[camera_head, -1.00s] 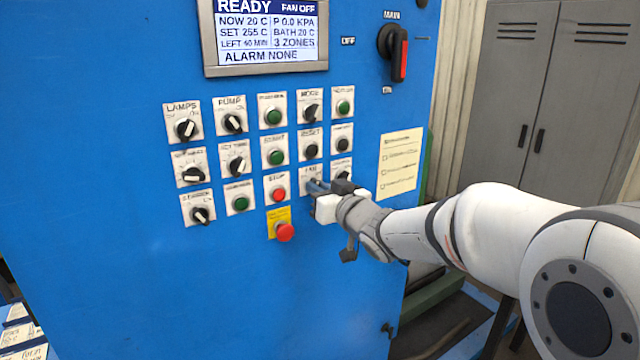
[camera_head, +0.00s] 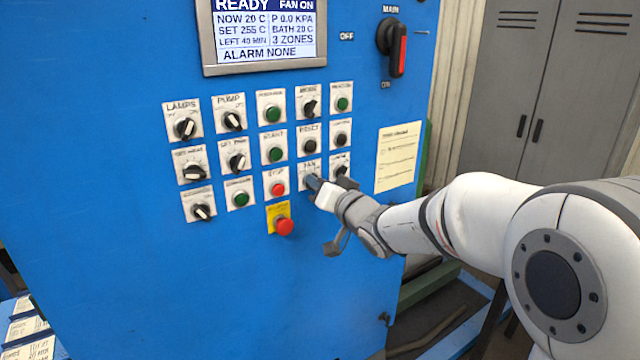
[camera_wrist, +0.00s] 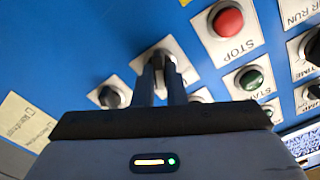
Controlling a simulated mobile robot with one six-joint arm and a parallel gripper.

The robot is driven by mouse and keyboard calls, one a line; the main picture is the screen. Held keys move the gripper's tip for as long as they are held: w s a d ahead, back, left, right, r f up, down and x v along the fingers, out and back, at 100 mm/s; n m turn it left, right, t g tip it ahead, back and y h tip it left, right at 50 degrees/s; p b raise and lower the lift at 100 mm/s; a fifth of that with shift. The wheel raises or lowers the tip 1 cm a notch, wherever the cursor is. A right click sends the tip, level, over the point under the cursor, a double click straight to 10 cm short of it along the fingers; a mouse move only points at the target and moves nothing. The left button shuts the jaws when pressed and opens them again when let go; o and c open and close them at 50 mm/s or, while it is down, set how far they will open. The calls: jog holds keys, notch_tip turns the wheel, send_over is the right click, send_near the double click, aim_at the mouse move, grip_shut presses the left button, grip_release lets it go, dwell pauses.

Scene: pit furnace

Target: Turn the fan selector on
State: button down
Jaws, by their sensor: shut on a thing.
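The fan selector's plate (camera_head: 309,172), labelled FAN, is in the lower right part of the control grid on the blue cabinet. In the wrist view the selector (camera_wrist: 158,62) sits between the two fingers. My gripper (camera_head: 314,184) is at the panel, shut on the selector knob, and its fingertips (camera_wrist: 160,78) hide much of the knob. The screen (camera_head: 264,32) at the top reads READY and FAN ON.
The red STOP button (camera_head: 277,188) is just left of the gripper, with a red mushroom button (camera_head: 284,226) below it. Another black knob (camera_wrist: 109,96) is close beside the fingers. A main switch handle (camera_head: 397,52) is at upper right. Grey lockers (camera_head: 560,90) stand behind.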

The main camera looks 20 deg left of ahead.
jog(key=c, duration=1.5)
grip_release()
jog(key=b+v, duration=0.2)
jog(key=v, duration=0.6)
